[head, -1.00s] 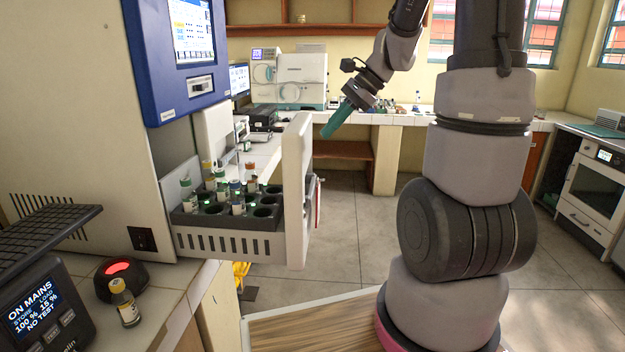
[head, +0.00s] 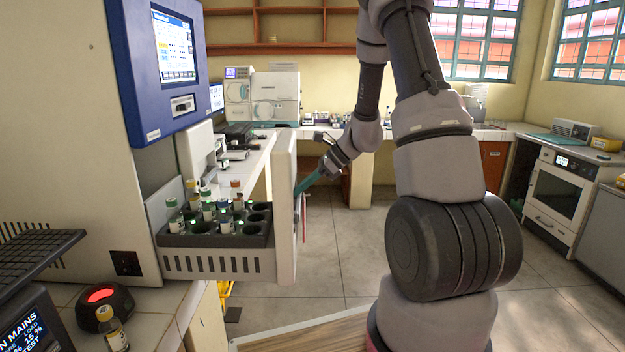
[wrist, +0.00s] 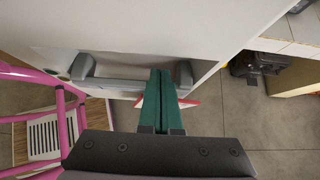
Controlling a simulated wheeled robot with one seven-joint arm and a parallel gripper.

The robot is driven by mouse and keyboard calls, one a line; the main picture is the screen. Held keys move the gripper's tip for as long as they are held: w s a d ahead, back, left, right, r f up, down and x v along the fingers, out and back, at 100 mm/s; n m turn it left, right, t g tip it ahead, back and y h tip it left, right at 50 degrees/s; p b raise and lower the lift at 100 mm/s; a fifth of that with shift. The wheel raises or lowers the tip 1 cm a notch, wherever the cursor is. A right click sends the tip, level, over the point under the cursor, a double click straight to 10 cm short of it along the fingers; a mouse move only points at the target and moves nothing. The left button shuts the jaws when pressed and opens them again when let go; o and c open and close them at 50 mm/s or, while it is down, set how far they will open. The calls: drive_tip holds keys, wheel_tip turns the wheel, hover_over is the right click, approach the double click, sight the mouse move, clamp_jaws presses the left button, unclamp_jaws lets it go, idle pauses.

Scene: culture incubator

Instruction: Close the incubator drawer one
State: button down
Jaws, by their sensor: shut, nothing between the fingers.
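The incubator drawer (head: 215,264) is pulled out from the incubator body (head: 60,130) and holds a black rack of several capped vials and bottles. Its white front panel (head: 284,205) stands upright at the drawer's right end. The panel's outer face fills the top of the wrist view, with a grey bar handle (wrist: 125,84) across it. My gripper (head: 299,190) is shut and empty, with its green fingers at the outer face of the front panel. In the wrist view my gripper (wrist: 161,80) points at the handle's right part; contact cannot be told.
A blue control panel with a screen (head: 172,48) sits above the drawer. A red-lit round device (head: 102,302) and a small bottle (head: 112,330) stand on the counter below. A pink frame (wrist: 60,110) shows at the wrist view's left. Open floor lies right of the drawer.

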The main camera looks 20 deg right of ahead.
sight(188, 185)
drive_tip(key=shift+x, duration=1)
drive_tip(key=shift+a, duration=0.1)
drive_tip(key=w+a, duration=0.3)
drive_tip(key=a, duration=0.7)
drive_tip(key=w+a, duration=0.3)
drive_tip(key=a, duration=0.7)
drive_tip(key=w+a, duration=0.4)
drive_tip(key=a, duration=0.7)
drive_tip(key=shift+a, duration=0.15)
drive_tip(key=shift+a+r, duration=0.15)
